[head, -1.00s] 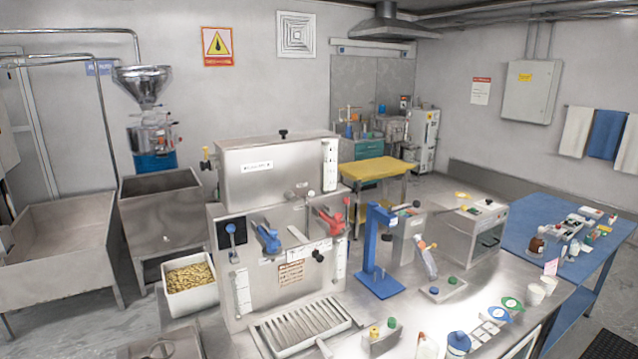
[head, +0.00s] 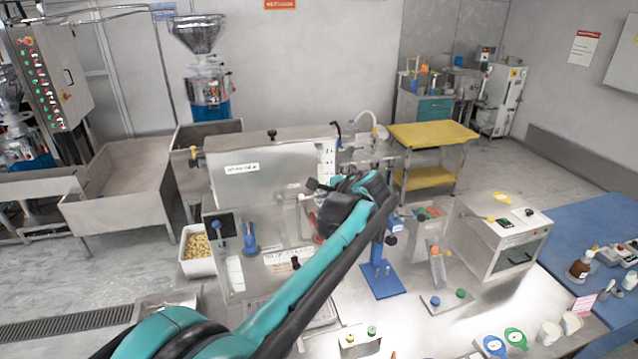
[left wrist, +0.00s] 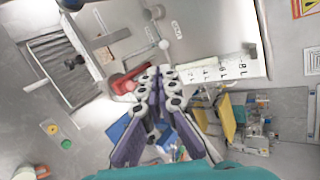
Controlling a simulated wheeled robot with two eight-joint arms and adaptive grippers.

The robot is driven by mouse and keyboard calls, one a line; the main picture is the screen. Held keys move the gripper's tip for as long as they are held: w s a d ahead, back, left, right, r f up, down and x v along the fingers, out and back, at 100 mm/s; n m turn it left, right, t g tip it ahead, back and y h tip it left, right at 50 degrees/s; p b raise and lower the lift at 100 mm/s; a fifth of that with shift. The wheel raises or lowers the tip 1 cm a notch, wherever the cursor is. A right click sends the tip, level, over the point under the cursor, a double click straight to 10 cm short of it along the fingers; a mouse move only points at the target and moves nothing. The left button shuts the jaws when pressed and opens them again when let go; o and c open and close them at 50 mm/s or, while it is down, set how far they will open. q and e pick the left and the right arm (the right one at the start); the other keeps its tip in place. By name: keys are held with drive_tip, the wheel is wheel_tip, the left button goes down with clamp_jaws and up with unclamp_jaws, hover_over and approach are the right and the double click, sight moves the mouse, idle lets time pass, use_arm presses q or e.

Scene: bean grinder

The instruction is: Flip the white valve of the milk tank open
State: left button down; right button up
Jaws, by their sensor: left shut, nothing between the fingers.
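The steel tank (head: 275,172) stands on top of the machine in the middle of the head view, with a label too small to read. A small white ball-ended lever (left wrist: 163,44) shows on a steel face in the left wrist view. My left gripper (left wrist: 158,76) is shut and empty, just below this lever in that picture and apparently apart from it. Its fingertips are beside a red lever (left wrist: 126,80); contact cannot be told. In the head view my left gripper (head: 316,188) is in front of the tank's right end, and my arm hides part of the machine front. My right gripper is out of view.
A blue lever (head: 250,240) is on the machine front. A white scale strip (left wrist: 215,68) is right of the fingers in the wrist view. A blue stand (head: 382,280) and a steel oven-like box (head: 497,240) stand to the right on the counter.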

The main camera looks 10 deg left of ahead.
sight(303, 198)
use_arm(q)
drive_tip(key=shift+w+d+r, duration=0.2)
drive_tip(key=shift+w+d, duration=0.05)
drive_tip(key=shift+w, duration=0.05)
drive_tip(key=shift+a, duration=0.1)
drive_tip(key=x, duration=1.4)
drive_tip(key=shift+r+p, duration=0.1)
drive_tip(key=shift+p, duration=0.3)
drive_tip(key=shift+f+m+y, duration=0.25)
drive_tip(key=shift+m+y, duration=0.05)
